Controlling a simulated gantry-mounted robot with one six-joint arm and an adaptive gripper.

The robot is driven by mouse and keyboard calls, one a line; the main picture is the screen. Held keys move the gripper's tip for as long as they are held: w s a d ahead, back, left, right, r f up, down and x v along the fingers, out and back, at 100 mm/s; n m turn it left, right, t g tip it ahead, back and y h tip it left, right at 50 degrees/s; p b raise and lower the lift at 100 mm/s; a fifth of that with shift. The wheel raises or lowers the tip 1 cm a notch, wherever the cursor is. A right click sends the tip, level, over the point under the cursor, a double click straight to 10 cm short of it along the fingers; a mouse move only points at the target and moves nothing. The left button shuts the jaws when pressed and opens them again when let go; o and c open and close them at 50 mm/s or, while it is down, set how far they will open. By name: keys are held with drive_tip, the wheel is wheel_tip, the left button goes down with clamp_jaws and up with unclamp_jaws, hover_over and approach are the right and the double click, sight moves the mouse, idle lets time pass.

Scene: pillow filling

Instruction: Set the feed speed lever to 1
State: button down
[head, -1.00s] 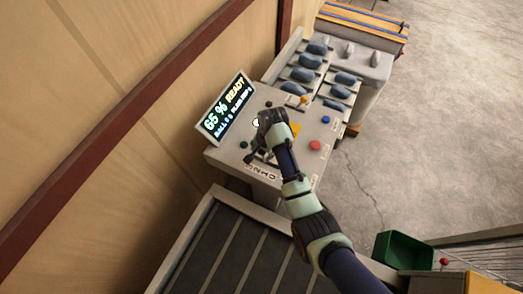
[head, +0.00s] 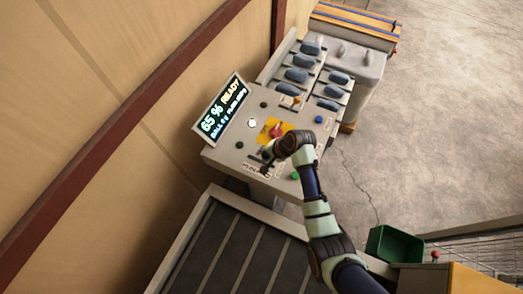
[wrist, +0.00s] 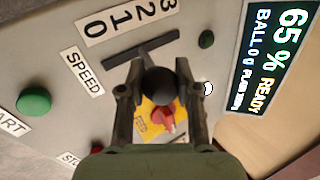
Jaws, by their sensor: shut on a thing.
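The feed speed lever has a round black knob (wrist: 160,86), seen between my gripper's fingers (wrist: 160,98) in the wrist view. My gripper is shut on this knob. The lever's dark slot (wrist: 112,58) runs beside a white label strip (wrist: 82,30) with the figures 0, 1, 2 and 3. A SPEED label (wrist: 82,72) lies near the 0 end. The knob hides part of the lever's shaft, so I cannot tell exactly which figure it stands at. In the head view my gripper (head: 269,152) is at the lever on the grey panel (head: 225,155).
A red knob on a yellow plate (wrist: 148,110) lies just beyond the lever. A green button (wrist: 34,101) is on the left in the wrist view. The display (head: 221,107) reads 65 % READY. A blue button (head: 319,119) and several blue-grey handles (head: 297,75) stand farther back.

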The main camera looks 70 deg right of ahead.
drive_tip(key=c, duration=0.8)
unclamp_jaws()
drive_tip(key=shift+w, duration=0.1)
drive_tip(key=v, duration=1.2)
drive_tip(key=w+a+r+n+t, duration=0.1)
drive_tip(key=w+a+r+n, duration=0.45)
drive_tip(key=w+a, duration=0.4)
drive_tip(key=w+a+r+n+t, duration=0.2)
drive_tip(key=a+r+n, duration=0.3)
drive_tip(key=a, duration=0.4)
drive_tip(key=w+a+r+n+t+p, duration=0.1)
drive_tip(key=a+r+n, duration=0.4)
drive_tip(key=a, duration=0.5)
drive_tip(key=w+a+r+n+t+p, duration=0.1)
drive_tip(key=w+a+r+n+t, duration=0.2)
drive_tip(key=a, duration=0.7)
drive_tip(key=shift+w+a+r+n+y, duration=0.1)
drive_tip(key=shift+w+r+n+y, duration=0.15)
drive_tip(key=shift+r+n, duration=0.55)
drive_tip(key=shift+w+r+n+y, duration=0.15)
drive_tip(key=shift+w+r+n, duration=0.2)
drive_tip(key=shift+r, duration=0.75)
